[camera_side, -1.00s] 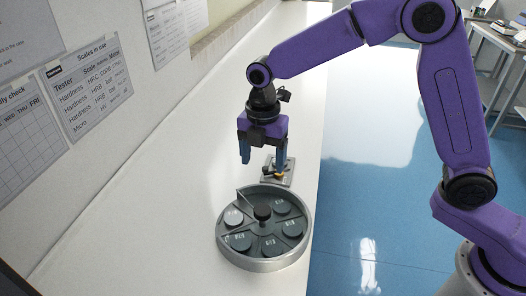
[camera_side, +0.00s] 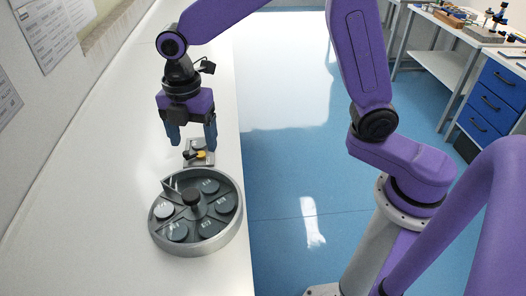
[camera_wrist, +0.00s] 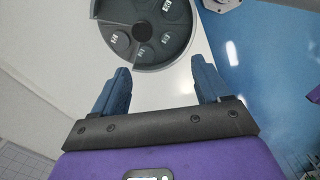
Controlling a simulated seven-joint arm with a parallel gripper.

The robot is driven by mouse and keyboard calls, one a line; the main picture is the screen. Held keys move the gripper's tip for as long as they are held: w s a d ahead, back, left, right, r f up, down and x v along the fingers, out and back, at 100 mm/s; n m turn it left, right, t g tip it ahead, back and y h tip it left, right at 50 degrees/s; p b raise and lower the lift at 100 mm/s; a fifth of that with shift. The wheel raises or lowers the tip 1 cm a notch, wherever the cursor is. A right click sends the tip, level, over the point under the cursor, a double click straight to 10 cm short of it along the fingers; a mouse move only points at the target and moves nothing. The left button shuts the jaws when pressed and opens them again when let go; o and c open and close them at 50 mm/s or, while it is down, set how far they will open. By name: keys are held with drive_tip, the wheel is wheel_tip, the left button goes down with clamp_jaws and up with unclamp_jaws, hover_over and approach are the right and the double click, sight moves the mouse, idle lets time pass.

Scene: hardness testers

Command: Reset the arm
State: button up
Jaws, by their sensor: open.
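My gripper (camera_side: 192,142) hangs over the white bench with its two blue fingers pointing down. It is open, with nothing between the fingers. In the wrist view my gripper (camera_wrist: 160,92) also shows wide apart and empty, with bare bench between the fingers.
A round grey tray (camera_side: 232,232) with several dark discs and one lighter disc stands on the bench (camera_side: 110,215), nearer the side camera. A small metal plate (camera_side: 207,160) with a yellow and black piece lies close by the fingers. A wall with printed sheets (camera_side: 45,35) borders the bench's left.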

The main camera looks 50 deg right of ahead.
drive_tip(key=s+d+m, duration=0.5)
drive_tip(key=s+d, duration=0.3)
drive_tip(key=s, duration=0.4)
drive_tip(key=s+d+m, duration=0.5)
drive_tip(key=s+d, duration=0.4)
drive_tip(key=s, duration=0.4)
drive_tip(key=shift+m, duration=0.4)
drive_tip(key=shift+a+r, duration=0.1)
drive_tip(key=m, duration=0.8)
hover_over(191, 194)
drive_tip(key=f, duration=0.2)
wheel_tip(191, 194, down, 17)
